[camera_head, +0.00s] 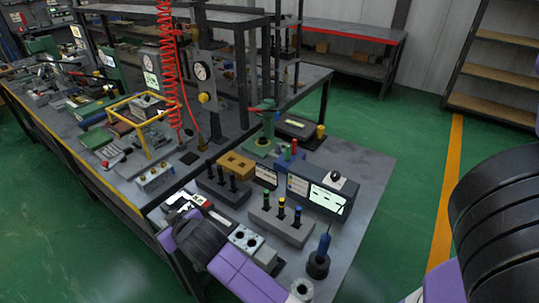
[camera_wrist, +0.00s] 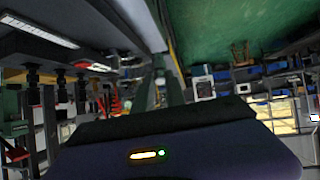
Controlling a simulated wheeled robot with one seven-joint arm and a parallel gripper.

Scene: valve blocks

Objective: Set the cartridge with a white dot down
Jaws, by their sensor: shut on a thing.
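My gripper (camera_head: 190,238), dark with a purple wrist behind it, is low over the near side of the bench in the head view. It is shut, but its fingertips and what they hold are hidden. I cannot make out a white dot in either view. A grey block (camera_head: 270,224) to the right holds upright black cartridges (camera_head: 281,212) with coloured tops, one yellow. A dark block (camera_head: 218,190) farther back holds several upright black pegs. A pale valve block with round holes (camera_head: 245,238) lies just right of my gripper. In the wrist view, the gripper's dark body (camera_wrist: 160,132) fills the lower part.
A blue-handled tool (camera_head: 323,248) stands in a dark round holder on the right. A box with a lit screen (camera_head: 318,192) and a tan block (camera_head: 236,165) stand behind. A red coiled hose (camera_head: 170,70) hangs farther left. The bench's right edge is bare.

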